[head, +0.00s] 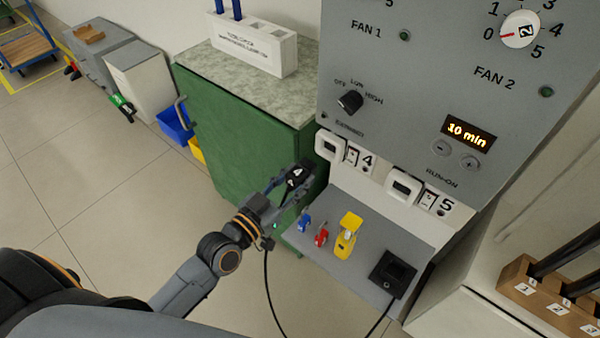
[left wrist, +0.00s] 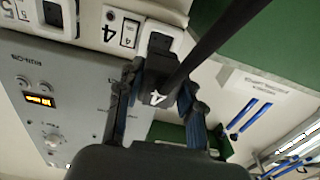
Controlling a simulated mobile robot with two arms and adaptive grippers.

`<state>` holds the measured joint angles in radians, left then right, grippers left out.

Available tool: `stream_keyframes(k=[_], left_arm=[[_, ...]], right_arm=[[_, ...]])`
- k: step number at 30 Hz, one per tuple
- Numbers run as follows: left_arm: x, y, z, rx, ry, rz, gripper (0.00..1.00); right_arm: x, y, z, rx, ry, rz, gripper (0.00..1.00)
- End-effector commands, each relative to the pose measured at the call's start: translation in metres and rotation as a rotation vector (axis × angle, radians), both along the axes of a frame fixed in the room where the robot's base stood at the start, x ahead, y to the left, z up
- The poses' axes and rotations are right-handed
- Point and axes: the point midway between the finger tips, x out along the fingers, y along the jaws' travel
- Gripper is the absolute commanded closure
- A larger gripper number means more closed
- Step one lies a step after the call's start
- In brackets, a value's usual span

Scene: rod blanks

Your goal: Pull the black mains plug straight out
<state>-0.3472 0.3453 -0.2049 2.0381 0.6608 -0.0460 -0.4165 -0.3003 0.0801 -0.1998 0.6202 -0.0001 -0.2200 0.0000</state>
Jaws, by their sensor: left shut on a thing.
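The black mains plug (head: 297,172) carries a white label 4. My left gripper (head: 286,186) is shut on it, with a finger on either side. In the left wrist view the plug (left wrist: 156,80) sits between the fingers of my left gripper (left wrist: 157,94). The white-framed socket 4 (head: 329,146) is on the panel, to the right of the plug in the head view. There the plug appears apart from the socket. In the left wrist view socket 4 (left wrist: 163,34) lies just beyond the plug. My right gripper is not in view.
Socket 5 (head: 404,187) is to the right of socket 4. A grey shelf (head: 350,265) below bears blue, red and yellow items and a black box (head: 391,274). A black cable (head: 268,290) hangs below my gripper. A green cabinet (head: 240,140) stands close behind it.

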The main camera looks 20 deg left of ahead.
Motion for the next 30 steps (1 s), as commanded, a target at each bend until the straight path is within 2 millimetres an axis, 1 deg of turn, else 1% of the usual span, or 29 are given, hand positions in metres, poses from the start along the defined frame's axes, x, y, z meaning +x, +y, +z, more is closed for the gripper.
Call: stream_keyframes(k=[6, 13, 30], left_arm=[[-0.013, 0.005, 0.0, 0.0, 0.002, 0.0, 1.0], [-0.024, 0.009, 0.0, -0.001, 0.0, 0.0, 1.0], [-0.025, 0.009, 0.0, -0.001, 0.0, 0.0, 1.0]], right_arm=[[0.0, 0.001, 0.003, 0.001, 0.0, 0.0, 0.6], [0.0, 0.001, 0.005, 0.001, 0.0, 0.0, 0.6], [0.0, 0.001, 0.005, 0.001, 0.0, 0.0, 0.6]])
